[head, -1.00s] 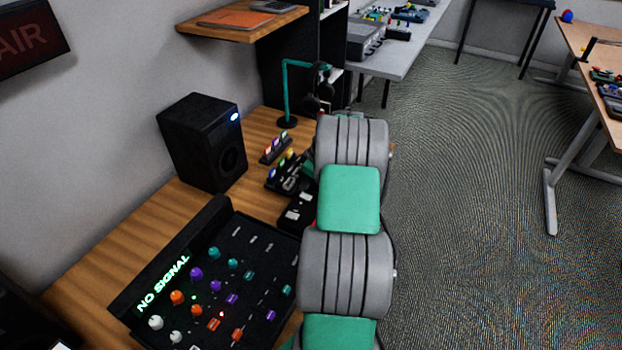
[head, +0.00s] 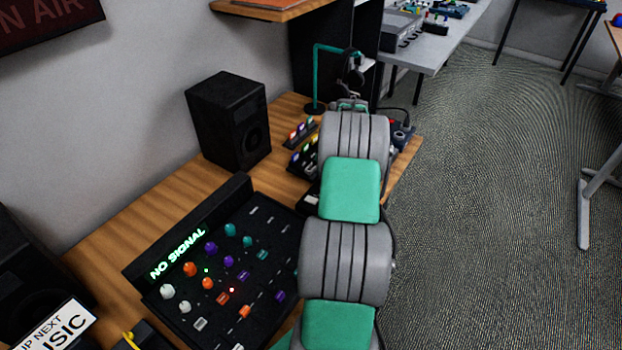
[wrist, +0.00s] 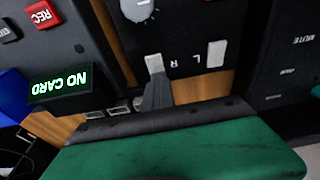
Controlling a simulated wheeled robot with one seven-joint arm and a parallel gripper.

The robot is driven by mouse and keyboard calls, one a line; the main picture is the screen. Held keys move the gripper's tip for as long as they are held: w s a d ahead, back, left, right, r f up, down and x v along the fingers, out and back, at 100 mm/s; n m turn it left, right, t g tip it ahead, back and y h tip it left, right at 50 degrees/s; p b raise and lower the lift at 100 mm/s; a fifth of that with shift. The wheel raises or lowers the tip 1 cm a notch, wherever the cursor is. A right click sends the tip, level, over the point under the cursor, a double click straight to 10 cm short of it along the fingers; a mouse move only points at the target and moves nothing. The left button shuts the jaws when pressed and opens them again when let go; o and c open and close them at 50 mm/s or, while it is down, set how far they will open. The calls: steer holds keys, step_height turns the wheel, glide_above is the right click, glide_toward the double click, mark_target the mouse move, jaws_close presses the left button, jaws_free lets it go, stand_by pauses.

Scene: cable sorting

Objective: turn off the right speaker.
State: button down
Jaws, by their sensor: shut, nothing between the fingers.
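The right speaker (head: 228,120) is a black box standing upright at the back of the wooden desk, near the wall. No lit light shows on its front now. A second black speaker (head: 35,265) is partly in view at the left edge of the head view. My gripper (wrist: 156,88) shows in the wrist view as a grey tip, shut and empty, over a black box (wrist: 190,40) with L and R marks and white switches. I cannot tell whether it touches the box. In the head view my arm hides the gripper.
A mixer (head: 215,270) with a lit "NO SIGNAL" display lies on the desk (head: 185,195). A teal headphone stand (head: 315,80) is at the back. The wrist view shows a recorder (wrist: 55,50) reading "NO CARD". Open floor (head: 470,200) lies to the right.

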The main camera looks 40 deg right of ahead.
steer(key=shift+s+f, duration=0.3)
steer(key=shift+f, duration=0.25)
steer(key=shift+s+d+f, duration=0.15)
steer(key=shift+s+f, duration=0.05)
steer(key=shift+s, duration=0.85)
steer(key=p+v, duration=0.1)
steer(key=v, duration=0.1)
steer(key=w+p+v, duration=0.1)
steer(key=v, duration=0.2)
steer(key=shift+d+r, duration=0.15)
steer(key=shift+r, duration=0.3)
steer(key=s+b+v, duration=0.1)
steer(key=v, duration=0.8)
steer(key=shift+d, duration=0.25)
steer(key=shift+s, duration=0.1)
